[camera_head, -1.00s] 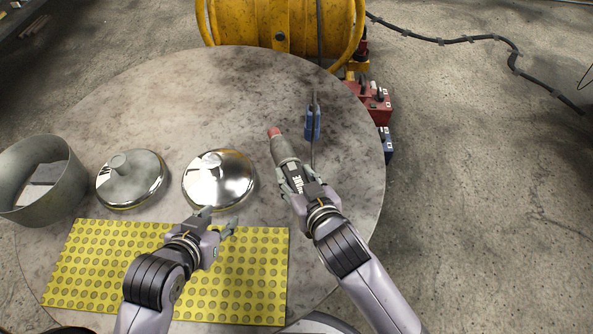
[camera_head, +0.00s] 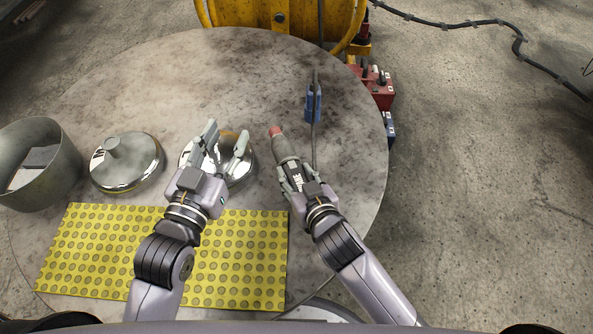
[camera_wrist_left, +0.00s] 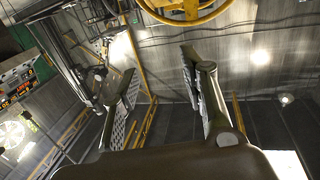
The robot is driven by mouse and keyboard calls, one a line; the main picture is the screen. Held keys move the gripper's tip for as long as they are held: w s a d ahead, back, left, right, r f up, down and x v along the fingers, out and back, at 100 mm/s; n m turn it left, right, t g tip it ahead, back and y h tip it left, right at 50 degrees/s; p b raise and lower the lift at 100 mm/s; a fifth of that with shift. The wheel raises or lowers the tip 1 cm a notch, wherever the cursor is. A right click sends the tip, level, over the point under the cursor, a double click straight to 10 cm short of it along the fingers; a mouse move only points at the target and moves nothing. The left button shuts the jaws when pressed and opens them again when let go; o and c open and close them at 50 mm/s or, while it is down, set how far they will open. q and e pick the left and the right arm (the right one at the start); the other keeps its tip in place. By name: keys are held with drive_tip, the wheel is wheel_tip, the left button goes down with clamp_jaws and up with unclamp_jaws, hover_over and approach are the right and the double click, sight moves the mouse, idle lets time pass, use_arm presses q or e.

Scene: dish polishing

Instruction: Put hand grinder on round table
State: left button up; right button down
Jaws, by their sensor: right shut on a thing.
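The hand grinder (camera_head: 281,149), a grey tool with a reddish tip, is in my right gripper (camera_head: 293,178). The gripper is shut around its rear body, and the tip points away from me. The grinder shows over the grey round table (camera_head: 270,75); I cannot tell whether it touches the top. My left gripper (camera_head: 226,138) is open, its fingers spread over the right shiny metal dish (camera_head: 238,178), partly hiding it. In the left wrist view its two fingers (camera_wrist_left: 160,75) stand apart with nothing between them.
A second shiny dish (camera_head: 126,163) and a grey metal ring (camera_head: 68,178) are at left. A yellow dotted mat (camera_head: 105,255) lies at the near side. A blue holder (camera_head: 313,103) stands beyond the grinder. The far left of the tabletop is clear.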

use_arm(q)
drive_tip(key=shift+d+r+t+h, duration=0.2)
drive_tip(key=shift+r+t+h, duration=0.2)
drive_tip(key=shift+r+t, duration=0.85)
use_arm(e)
drive_tip(key=shift+a+f, duration=0.1)
drive_tip(key=shift+f, duration=0.3)
use_arm(q)
drive_tip(key=shift+r+g, duration=0.35)
use_arm(e)
drive_tip(key=shift+f, duration=0.1)
drive_tip(key=c, duration=0.9)
unclamp_jaws()
drive_tip(key=shift+f, duration=0.3)
drive_tip(key=shift+c, duration=0.2)
drive_tip(key=shift+s+r, duration=0.1)
drive_tip(key=shift+r, duration=0.05)
